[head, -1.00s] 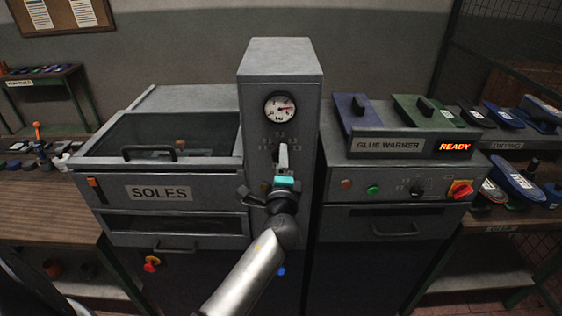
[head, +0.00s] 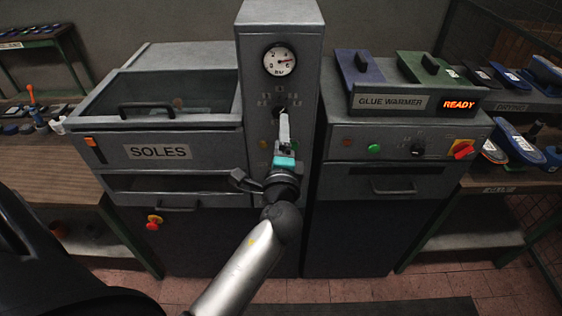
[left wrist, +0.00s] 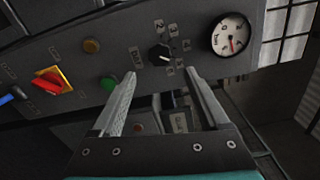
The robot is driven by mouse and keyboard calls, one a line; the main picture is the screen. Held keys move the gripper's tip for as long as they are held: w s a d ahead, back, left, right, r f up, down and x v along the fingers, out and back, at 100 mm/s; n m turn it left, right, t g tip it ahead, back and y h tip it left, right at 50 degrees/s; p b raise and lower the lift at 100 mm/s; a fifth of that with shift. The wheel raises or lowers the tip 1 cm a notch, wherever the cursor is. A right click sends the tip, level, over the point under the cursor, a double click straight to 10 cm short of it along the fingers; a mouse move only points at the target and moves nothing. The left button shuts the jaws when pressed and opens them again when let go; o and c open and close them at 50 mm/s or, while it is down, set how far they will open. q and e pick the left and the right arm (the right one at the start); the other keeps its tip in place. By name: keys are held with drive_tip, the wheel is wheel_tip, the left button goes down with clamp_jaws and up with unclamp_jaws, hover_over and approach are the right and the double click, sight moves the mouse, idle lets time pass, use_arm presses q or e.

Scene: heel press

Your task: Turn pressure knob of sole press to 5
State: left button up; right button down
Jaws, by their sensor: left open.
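The sole press column stands mid-view in the head view, with a round white pressure gauge (head: 279,60) on it. Below the gauge is the dark pressure knob (head: 280,99), ringed by small number labels. In the left wrist view the knob (left wrist: 160,54) lies just beyond and between the fingertips, with the gauge (left wrist: 231,36) to its right. My left gripper (head: 283,116), with a teal band, points at the knob from below. In the left wrist view its two fingers (left wrist: 161,75) are spread and empty. I cannot read the knob's setting. My right gripper is not in view.
A green button (left wrist: 108,83), a yellowish button (left wrist: 92,46) and a red switch (left wrist: 48,82) sit on the press panel near the knob. The SOLES drawer unit (head: 158,152) is left of the column; the glue warmer (head: 390,102) is right.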

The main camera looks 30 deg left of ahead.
use_arm(q)
drive_tip(key=b+v, duration=0.1)
drive_tip(key=v, duration=0.7)
drive_tip(key=shift+b, duration=0.3)
drive_tip(key=shift+w, duration=0.15)
